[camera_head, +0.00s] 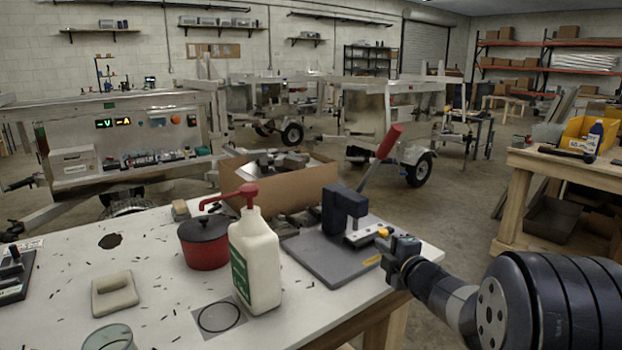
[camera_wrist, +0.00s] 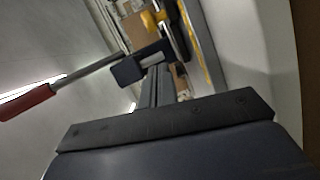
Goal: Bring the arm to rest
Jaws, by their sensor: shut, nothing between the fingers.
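My arm reaches in from the lower right of the head view. My gripper (camera_head: 392,256) is at the right edge of the white table (camera_head: 150,300), beside a dark lever press (camera_head: 343,214) on a grey base plate (camera_head: 325,262). The gripper is shut and holds nothing. In the wrist view its narrow dark fingers (camera_wrist: 156,88) lie together beyond the wide gripper body. The press's red handle (camera_wrist: 27,101) shows at the left there. Whether the gripper touches the press or plate I cannot tell.
A white pump bottle (camera_head: 256,262), a red pot (camera_head: 204,248) and a beige block (camera_head: 114,293) stand on the table. A cardboard box (camera_head: 255,185) is behind them. A wooden bench (camera_head: 530,165) stands at the right. Open floor (camera_head: 455,215) lies between table and bench.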

